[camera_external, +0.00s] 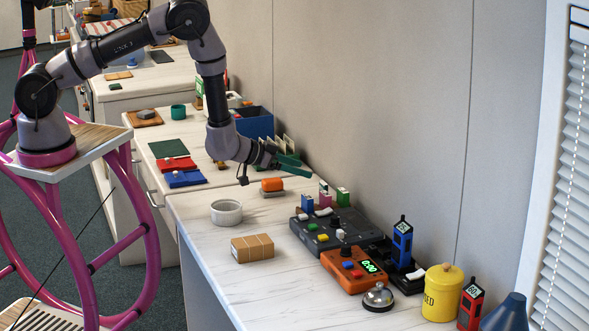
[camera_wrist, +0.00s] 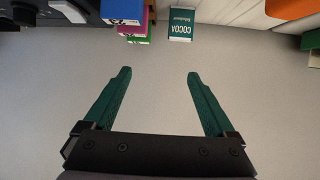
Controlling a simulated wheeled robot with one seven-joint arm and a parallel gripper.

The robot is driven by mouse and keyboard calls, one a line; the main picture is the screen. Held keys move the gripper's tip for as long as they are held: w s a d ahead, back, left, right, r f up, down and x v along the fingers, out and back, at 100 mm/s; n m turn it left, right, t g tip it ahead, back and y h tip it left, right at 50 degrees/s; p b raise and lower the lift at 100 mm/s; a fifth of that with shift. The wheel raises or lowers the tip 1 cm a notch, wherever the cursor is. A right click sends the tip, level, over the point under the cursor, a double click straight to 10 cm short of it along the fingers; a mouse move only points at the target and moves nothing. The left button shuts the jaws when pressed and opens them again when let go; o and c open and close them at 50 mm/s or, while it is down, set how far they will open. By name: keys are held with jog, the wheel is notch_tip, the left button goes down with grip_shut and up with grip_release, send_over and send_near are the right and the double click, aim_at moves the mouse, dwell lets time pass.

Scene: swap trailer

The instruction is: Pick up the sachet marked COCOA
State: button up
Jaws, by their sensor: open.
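The sachet marked COCOA (camera_wrist: 181,24) is dark teal with white lettering. In the wrist view it is at the top edge, right of centre, with its text upside down. I cannot make it out surely in the external view. My gripper (camera_external: 293,166) has dark green fingers and hangs above the far side of the counter, near the wall. In the wrist view my gripper (camera_wrist: 157,74) is open and empty, its fingers wide apart. The sachet lies beyond the fingertips, apart from them and toward the right finger's side.
Blue (camera_external: 307,202), magenta (camera_external: 325,198) and green (camera_external: 343,197) packets stand near the wall beside a dark control box (camera_external: 319,236). Counter left of the carton is clear.

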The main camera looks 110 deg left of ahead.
aim_at(321, 184)
jog(key=shift+n+y, duration=0.3)
jog(key=f, duration=0.1)
jog(key=s+a+f, duration=0.1)
jog(key=s+f, duration=0.1)
jog(key=shift+s+a+f, duration=0.1)
jog(key=shift+a+f, duration=0.1)
jog(key=shift+a, duration=0.05)
jog(key=shift+a+f, duration=0.25)
jog(key=x, duration=1)
jog(key=shift+a+f, duration=0.1)
jog(key=shift+a, duration=0.05)
jog(key=c, duration=1.4)
